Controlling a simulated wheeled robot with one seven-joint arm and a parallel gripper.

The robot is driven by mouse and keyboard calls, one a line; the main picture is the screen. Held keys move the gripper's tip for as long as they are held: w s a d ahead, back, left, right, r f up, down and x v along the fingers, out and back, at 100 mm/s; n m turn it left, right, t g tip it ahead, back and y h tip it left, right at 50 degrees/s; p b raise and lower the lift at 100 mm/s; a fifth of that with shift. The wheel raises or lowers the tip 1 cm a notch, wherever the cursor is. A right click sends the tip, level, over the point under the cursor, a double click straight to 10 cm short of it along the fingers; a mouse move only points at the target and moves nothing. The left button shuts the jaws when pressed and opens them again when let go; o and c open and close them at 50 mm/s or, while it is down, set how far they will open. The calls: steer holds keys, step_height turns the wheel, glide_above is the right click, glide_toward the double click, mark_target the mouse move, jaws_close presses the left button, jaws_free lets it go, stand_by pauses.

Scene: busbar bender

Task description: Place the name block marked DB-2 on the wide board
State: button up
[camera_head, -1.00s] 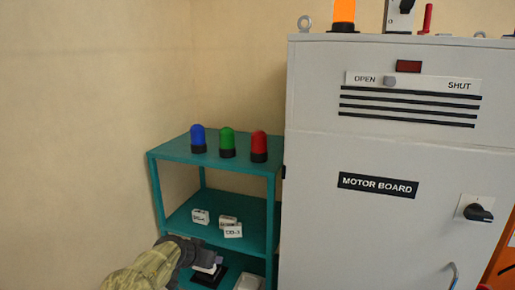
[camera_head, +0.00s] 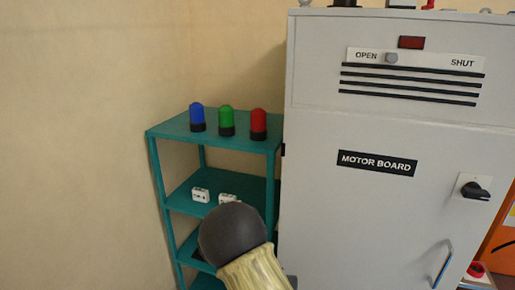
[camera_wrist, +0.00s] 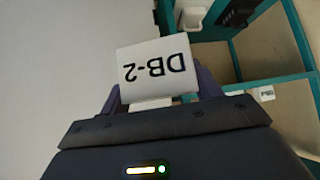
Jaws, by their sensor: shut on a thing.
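The white name block marked DB-2 (camera_wrist: 155,66) is between the fingers of my gripper (camera_wrist: 157,88) in the wrist view. Its lettering appears upside down there. My gripper is shut on it. In the head view my dark wrist (camera_head: 232,236) is in front of the teal shelf unit, and it hides the fingers and the held block. A grey cabinet labelled MOTOR BOARD (camera_head: 377,163) stands to the right of my wrist. I cannot tell from the frames which thing is the wide board.
Two white blocks (camera_head: 200,195) (camera_head: 228,198) lie on a lower level of the teal shelf unit (camera_head: 160,168). Blue (camera_head: 197,117), green (camera_head: 227,121) and red (camera_head: 258,124) lamps stand on its top. The cabinet has a black rotary handle (camera_head: 475,190).

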steer(key=s+d+f+n, duration=0.1)
steer(key=d+f, duration=0.5)
steer(key=d, duration=0.3)
steer(key=shift+s+d+y, duration=0.15)
steer(key=shift+s+y, duration=0.25)
steer(key=s+d+f, duration=0.4)
steer(key=d+f, duration=0.1)
steer(key=d, duration=0.2)
steer(key=shift+s+f, duration=0.2)
steer(key=shift+f, duration=0.1)
